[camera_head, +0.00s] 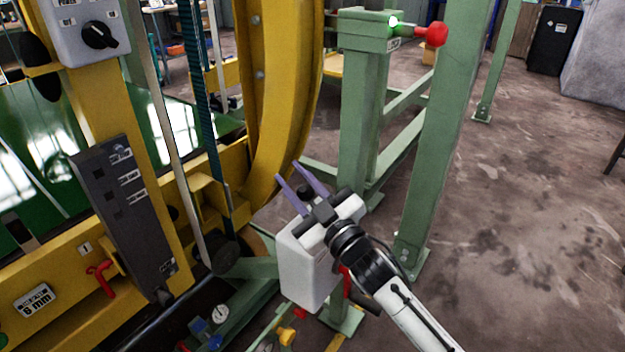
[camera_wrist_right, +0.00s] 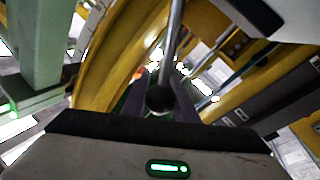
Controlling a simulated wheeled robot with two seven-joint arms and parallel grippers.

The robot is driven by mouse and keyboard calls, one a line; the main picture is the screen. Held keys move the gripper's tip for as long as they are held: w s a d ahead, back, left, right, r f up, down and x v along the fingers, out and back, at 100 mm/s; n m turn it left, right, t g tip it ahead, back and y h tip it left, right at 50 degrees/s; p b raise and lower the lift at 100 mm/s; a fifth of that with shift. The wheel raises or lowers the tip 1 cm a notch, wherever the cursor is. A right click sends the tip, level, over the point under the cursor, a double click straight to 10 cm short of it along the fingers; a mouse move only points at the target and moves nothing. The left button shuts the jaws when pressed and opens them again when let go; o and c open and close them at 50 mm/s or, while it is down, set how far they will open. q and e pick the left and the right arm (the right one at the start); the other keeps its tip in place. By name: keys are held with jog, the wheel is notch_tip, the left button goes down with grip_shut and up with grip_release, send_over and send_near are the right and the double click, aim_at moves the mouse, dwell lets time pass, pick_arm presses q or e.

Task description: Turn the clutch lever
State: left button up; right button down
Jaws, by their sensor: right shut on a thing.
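My right gripper (camera_head: 290,174) reaches in from the lower right, beside the yellow ring frame, with its two purple fingers pointing up and left. In the right wrist view its fingers (camera_wrist_right: 161,92) close around the dark round knob (camera_wrist_right: 160,99) of a grey metal rod, which I take to be the clutch lever (camera_wrist_right: 174,40). The rod runs up and away from the knob. In the head view the lever is hard to make out behind the fingers and the gripper body. My left gripper is not in view.
The yellow curved ring (camera_head: 285,95) stands close to the right gripper's left. A dark control panel (camera_head: 128,215) is at left. Floor is free at right.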

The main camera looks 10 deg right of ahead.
aim_at(308, 198)
jog(key=shift+s+a+f, duration=0.1)
jog(key=shift+a+f, duration=0.05)
jog(key=c, duration=1.4)
grip_release()
jog(key=shift+c, duration=0.2)
jog(key=v, duration=1)
jog(key=shift+s+p, duration=0.15)
jog(key=shift+p, duration=0.15)
